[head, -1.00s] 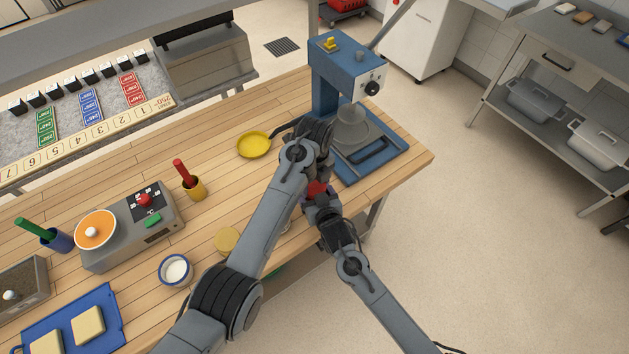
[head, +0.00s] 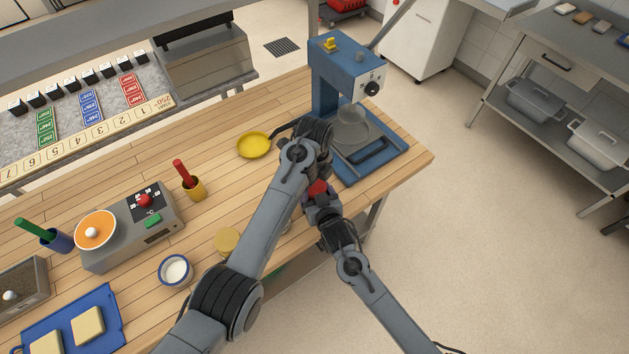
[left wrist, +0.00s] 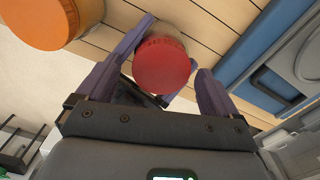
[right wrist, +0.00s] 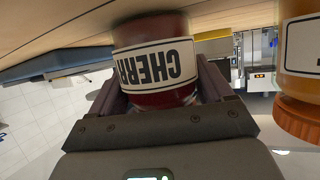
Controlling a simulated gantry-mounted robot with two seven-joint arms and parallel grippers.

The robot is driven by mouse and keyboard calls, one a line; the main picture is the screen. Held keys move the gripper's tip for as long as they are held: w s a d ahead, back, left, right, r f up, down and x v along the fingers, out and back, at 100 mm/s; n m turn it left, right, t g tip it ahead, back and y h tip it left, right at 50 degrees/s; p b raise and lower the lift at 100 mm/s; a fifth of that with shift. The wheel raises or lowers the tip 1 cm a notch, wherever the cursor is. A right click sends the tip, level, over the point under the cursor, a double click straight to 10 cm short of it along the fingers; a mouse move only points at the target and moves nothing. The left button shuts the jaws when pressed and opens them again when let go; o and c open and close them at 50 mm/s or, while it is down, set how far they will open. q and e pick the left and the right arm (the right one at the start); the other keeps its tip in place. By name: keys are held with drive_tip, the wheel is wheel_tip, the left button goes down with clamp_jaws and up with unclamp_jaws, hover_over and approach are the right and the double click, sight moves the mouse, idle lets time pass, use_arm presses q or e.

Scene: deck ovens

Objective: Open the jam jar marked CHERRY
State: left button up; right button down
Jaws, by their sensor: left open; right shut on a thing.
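The cherry jar (right wrist: 160,62) has a white label, upside down in the right wrist view, reading "CHERR" with the rest out of sight. Its red lid (left wrist: 162,64) shows in the left wrist view and as a small red patch in the head view (head: 317,187). My right gripper (right wrist: 158,88) is shut on the jar's body from the side. My left gripper (left wrist: 168,60) is open, with one finger on each side of the lid; I cannot tell whether they touch it. In the head view my left arm hides most of the jar.
A jar with an orange lid (right wrist: 298,118) stands close beside, also in the left wrist view (left wrist: 35,20). A blue press (head: 325,85) stands behind at the table's right end. A yellow plate (head: 254,145) and a cup with a red handle (head: 194,188) are left of my arms.

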use_arm(q)
wheel_tip(320, 180, up, 4)
drive_tip(key=shift+r, duration=0.1)
drive_tip(key=shift+c, duration=0.4)
wheel_tip(320, 180, up, 3)
drive_tip(key=m, duration=0.3)
drive_tip(key=shift+d+r, duration=0.1)
drive_tip(key=shift+f, duration=3.9)
drive_tip(key=c, duration=1.1)
drive_tip(key=n, duration=0.3)
